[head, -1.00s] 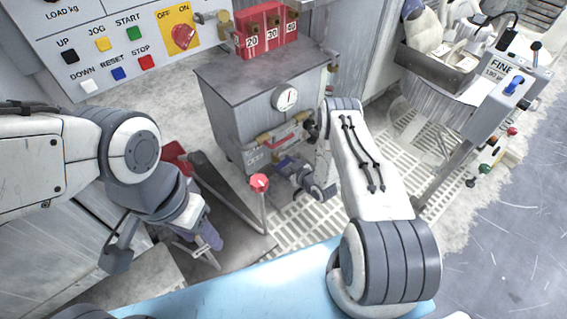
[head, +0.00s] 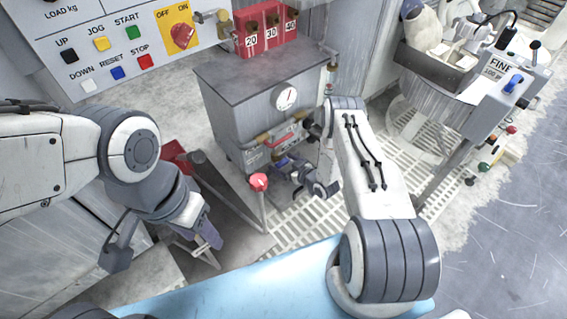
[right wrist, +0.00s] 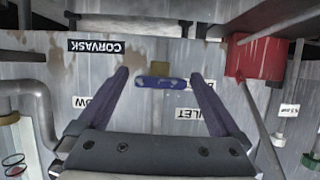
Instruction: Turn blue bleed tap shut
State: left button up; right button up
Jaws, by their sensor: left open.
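The blue bleed tap (right wrist: 162,82) is a blue bar handle on a brass stem on the grey tank front. In the right wrist view it lies crosswise between the two spread fingers of my right gripper (right wrist: 162,78), with a small gap on each side. In the head view my right gripper (head: 284,164) is low at the tank's front, and the tap is hard to tell apart from its fingers there. My left gripper (head: 208,236) is open and empty at lower left, well away from the tap.
The grey tank (head: 262,75) carries a dial gauge (head: 286,97) and brass pipework. A red-knobbed lever (head: 259,182) stands just left of my right gripper. A red block (right wrist: 253,55) and a pipe (right wrist: 35,100) flank the tap in the wrist view.

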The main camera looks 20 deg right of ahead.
jog(key=p+v, duration=0.5)
jog(key=v, duration=0.5)
jog(key=shift+s, duration=0.2)
